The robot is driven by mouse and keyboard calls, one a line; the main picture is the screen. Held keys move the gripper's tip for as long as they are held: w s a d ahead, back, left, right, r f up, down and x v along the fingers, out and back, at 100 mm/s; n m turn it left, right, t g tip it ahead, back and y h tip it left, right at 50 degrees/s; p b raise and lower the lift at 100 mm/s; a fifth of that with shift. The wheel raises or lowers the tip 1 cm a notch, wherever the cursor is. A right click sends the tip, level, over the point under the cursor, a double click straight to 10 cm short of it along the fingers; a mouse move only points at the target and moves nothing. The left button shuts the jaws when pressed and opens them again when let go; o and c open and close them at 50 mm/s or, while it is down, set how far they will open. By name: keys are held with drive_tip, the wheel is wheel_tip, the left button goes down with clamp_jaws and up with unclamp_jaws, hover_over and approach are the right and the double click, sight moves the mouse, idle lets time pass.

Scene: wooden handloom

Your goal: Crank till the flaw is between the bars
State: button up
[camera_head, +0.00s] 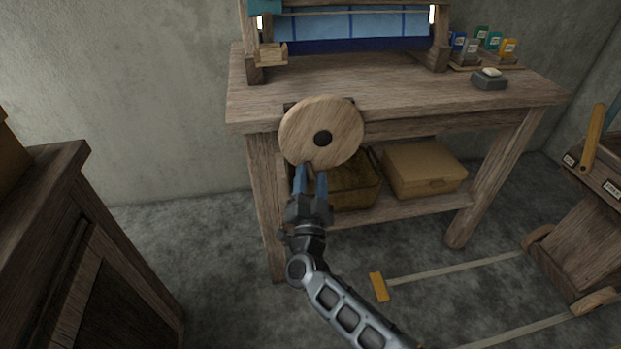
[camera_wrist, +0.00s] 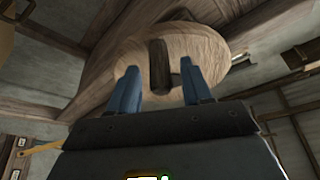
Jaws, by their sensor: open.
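The crank is a round pale wooden disc (camera_head: 345,120) on the front of the table, with a dark hub at its centre. In the wrist view the disc (camera_wrist: 208,45) fills the top middle, and a dark peg-like handle (camera_wrist: 159,66) stands out from it. My gripper (camera_head: 312,172) is open at the disc's lower edge. In the wrist view its two blue fingers (camera_wrist: 161,88) stand on either side of the handle, with a gap showing on both sides. The blue cloth (camera_head: 350,24) shows on the loom above, cut off by the picture's top. No flaw is visible in the part shown.
The wooden table (camera_head: 420,88) carries the loom frame, several small coloured containers (camera_head: 489,42) and a dark dish (camera_head: 489,82). Boxes (camera_head: 425,168) sit on the shelf below. A wooden cabinet (camera_head: 95,270) stands at left, a wooden cart (camera_head: 590,240) at right.

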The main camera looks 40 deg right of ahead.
drive_tip(key=v, duration=0.7)
drive_tip(key=shift+a, duration=0.15)
drive_tip(key=shift+s, duration=0.1)
drive_tip(key=s+a+r+n+t+y, duration=0.1)
drive_tip(key=s+a+r+n+y, duration=0.3)
drive_tip(key=s, duration=0.6)
drive_tip(key=s+a+r+n+y, duration=0.1)
drive_tip(key=s+a+n+y, duration=0.4)
drive_tip(key=s, duration=0.5)
drive_tip(key=s+a+r+n+t+y, duration=0.1)
drive_tip(key=s+a+r+n+y, duration=0.2)
drive_tip(key=s+n+y, duration=0.5)
drive_tip(key=s+r+g+p, duration=0.1)
drive_tip(key=s+r+p, duration=0.2)
drive_tip(key=r+p, duration=0.3)
drive_tip(key=s+r+g+h+p, duration=0.1)
drive_tip(key=s+r+p, duration=0.2)
drive_tip(key=r+p, duration=0.3)
wheel_tip(320, 180, up, 5)
drive_tip(key=shift+s+a+f+m, duration=0.2)
drive_tip(key=shift+s+a+m, duration=0.05)
drive_tip(key=shift+a+m, duration=0.05)
